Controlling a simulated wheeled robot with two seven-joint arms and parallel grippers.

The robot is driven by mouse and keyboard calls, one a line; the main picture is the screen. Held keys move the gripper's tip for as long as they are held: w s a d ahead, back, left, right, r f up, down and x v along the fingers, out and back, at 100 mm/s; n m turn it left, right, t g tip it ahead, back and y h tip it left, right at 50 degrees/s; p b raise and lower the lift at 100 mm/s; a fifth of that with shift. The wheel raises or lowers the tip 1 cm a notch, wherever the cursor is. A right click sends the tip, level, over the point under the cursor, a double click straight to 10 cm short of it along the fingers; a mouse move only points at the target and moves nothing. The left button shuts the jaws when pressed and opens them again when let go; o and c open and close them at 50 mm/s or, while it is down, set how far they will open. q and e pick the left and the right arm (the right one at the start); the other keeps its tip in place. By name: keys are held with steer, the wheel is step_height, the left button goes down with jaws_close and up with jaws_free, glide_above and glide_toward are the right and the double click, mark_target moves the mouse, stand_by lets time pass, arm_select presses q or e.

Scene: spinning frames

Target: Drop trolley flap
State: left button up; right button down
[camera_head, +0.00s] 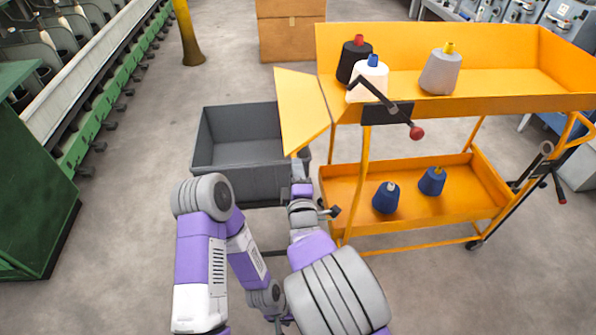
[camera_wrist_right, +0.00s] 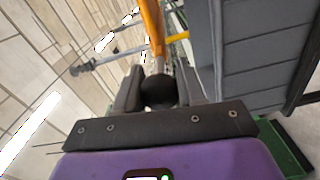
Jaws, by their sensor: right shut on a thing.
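The orange trolley (camera_head: 440,105) stands at the right in the head view. Its yellow-orange flap (camera_head: 300,108) is at the left end of the top tray and sticks out to the left at a slant. My right gripper (camera_head: 301,168) is just under the flap's lower end, largely hidden in the head view by its own wrist. In the right wrist view the fingers of my right gripper (camera_wrist_right: 160,92) are shut on a dark round knob (camera_wrist_right: 158,90), with an orange bar (camera_wrist_right: 153,25) beyond it. My left arm is folded at lower left; its gripper is not visible.
A grey open bin (camera_head: 240,150) stands left of the trolley, beneath the flap side. Several yarn cones (camera_head: 440,72) stand on the trolley. A dark lever with a red knob (camera_head: 416,132) juts from the tray's front.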

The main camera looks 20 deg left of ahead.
steer(key=c, duration=0.7)
jaws_free()
steer(key=p+v, duration=0.1)
steer(key=v, duration=0.6)
steer(key=shift+s+d, duration=0.15)
steer(key=shift+s, duration=0.15)
